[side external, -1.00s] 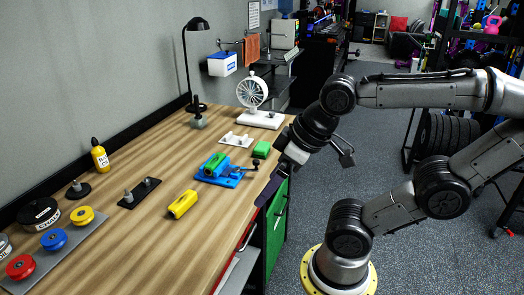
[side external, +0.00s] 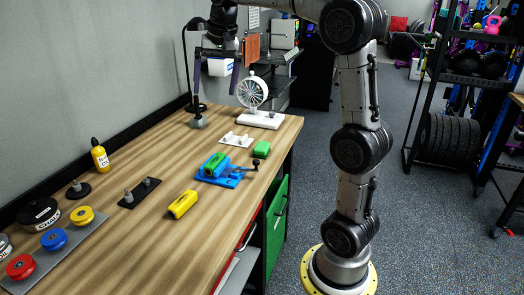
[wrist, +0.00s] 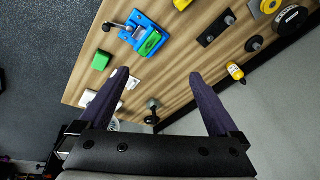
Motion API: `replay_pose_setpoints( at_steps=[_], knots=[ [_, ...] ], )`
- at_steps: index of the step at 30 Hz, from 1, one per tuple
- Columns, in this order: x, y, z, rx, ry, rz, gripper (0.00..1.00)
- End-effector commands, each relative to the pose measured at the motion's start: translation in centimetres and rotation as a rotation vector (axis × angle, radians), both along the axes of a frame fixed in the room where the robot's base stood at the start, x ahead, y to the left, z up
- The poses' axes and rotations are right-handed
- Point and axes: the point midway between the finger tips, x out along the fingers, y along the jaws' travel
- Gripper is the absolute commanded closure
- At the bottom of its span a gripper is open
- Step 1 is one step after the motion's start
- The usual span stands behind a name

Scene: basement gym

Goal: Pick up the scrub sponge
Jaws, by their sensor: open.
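A small green block (side external: 261,149), which looks like the scrub sponge, lies on the wooden table near its right edge, just right of the blue vise. It also shows in the wrist view (wrist: 101,60), left of my fingers. My gripper (side external: 215,92) is open and empty, pointing down high above the back of the table. In the wrist view its two dark fingers (wrist: 159,75) are wide apart with bare tabletop between their tips. The green block is outside the fingers and fully uncovered.
A blue vise (side external: 232,181) holds another green piece. A yellow block (side external: 182,204) lies in front.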

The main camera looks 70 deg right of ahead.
Motion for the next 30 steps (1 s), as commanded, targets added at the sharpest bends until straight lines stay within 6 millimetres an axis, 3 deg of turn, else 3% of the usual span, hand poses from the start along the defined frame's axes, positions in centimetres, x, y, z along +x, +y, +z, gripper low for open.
replay_pose_setpoints(
  at_steps=[1,7,12,15,18,21,30],
  knots=[
    [1.1,-2.8,-1.1,0.016,0.023,-0.061,0.03],
    [2.9,-13.0,-6.2,0.074,0.095,-0.271,0.03],
    [1.6,-20.9,-12.1,0.124,0.155,-0.404,0.03],
    [0.1,-23.8,-15.3,0.154,0.189,-0.460,0.03],
    [-1.6,-25.4,-17.8,0.185,0.223,-0.498,0.03],
    [-2.5,-26.1,-18.6,0.194,0.229,-0.519,0.03],
    [-2.6,-26.1,-23.5,0.194,0.231,-0.519,0.03]
  ],
)
